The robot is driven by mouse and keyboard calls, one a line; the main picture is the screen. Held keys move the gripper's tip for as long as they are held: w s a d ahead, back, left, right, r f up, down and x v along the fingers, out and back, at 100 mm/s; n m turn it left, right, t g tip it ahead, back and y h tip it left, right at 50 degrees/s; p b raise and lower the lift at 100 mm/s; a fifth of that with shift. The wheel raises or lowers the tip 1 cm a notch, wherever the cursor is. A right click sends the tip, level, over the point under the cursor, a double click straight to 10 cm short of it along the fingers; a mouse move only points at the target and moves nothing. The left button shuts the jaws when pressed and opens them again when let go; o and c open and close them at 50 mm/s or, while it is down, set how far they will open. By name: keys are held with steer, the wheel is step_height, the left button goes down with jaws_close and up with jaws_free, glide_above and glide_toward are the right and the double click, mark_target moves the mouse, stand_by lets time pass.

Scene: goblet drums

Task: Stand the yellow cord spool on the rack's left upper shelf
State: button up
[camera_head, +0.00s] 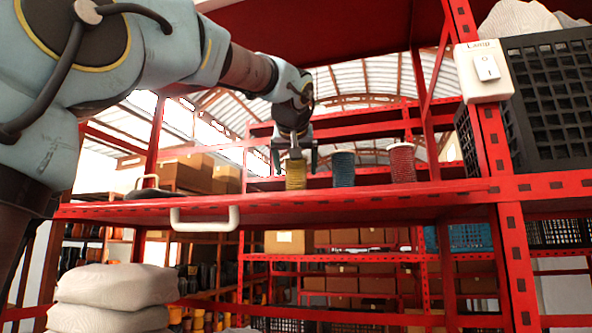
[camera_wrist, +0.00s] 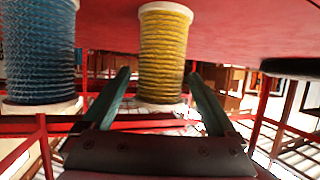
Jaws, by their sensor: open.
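The yellow cord spool (camera_head: 296,174) stands upright on the red upper shelf (camera_head: 380,200) of the rack, at the left end of a row of spools. My gripper (camera_head: 294,158) is just above it, pointing down, with its fingers apart. In the wrist view, where the picture is upside down, the yellow spool (camera_wrist: 163,50) shows between the two open fingertips of my gripper (camera_wrist: 158,78). A gap shows on each side of it, and the fingers reach only its top end. Its base meets the red shelf surface.
A blue spool (camera_head: 343,168) stands close to the right of the yellow one, and a red spool (camera_head: 402,163) farther right. A dark flat object (camera_head: 148,194) lies at the shelf's left. A black crate (camera_head: 555,95) and a light switch box (camera_head: 484,70) are at the right.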

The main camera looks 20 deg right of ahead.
steer(key=b+v, duration=0.4)
steer(key=v, duration=0.7)
steer(key=shift+s, duration=0.15)
steer(key=shift+s+a+r, duration=0.1)
steer(key=shift+a, duration=0.05)
